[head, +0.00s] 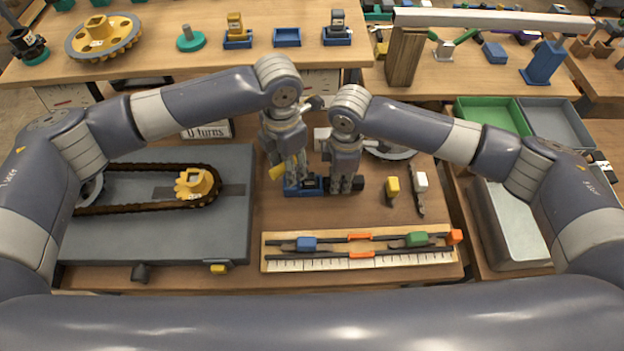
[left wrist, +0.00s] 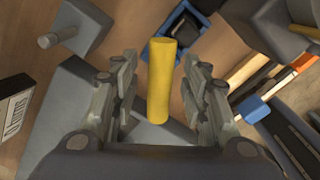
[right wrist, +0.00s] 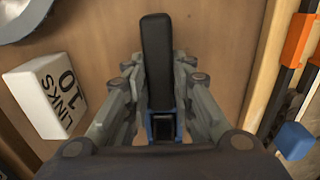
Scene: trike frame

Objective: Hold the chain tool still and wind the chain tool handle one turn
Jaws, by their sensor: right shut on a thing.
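The chain tool shows in the right wrist view as a black bar (right wrist: 157,60) in a blue cradle (right wrist: 163,128). My right gripper (head: 347,189) points down at the cradle, its fingers shut on the black bar. The yellow chain tool handle (left wrist: 160,82) lies between the fingers of my left gripper (left wrist: 158,95). These fingers are apart, with a gap at the handle's left side. In the head view my left gripper (head: 291,184) is just left of the right one, and both hide most of the tool. A yellow piece (head: 277,172) shows beside the left gripper.
A grey board (head: 225,225) with a chain loop (head: 130,208) lies at left. A "0 turns" sign (head: 207,130) stands behind it. A ruler rack (head: 330,262) is in front. A white "10 links" block (right wrist: 45,92) and small yellow (head: 392,188) and white-topped tools are nearby.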

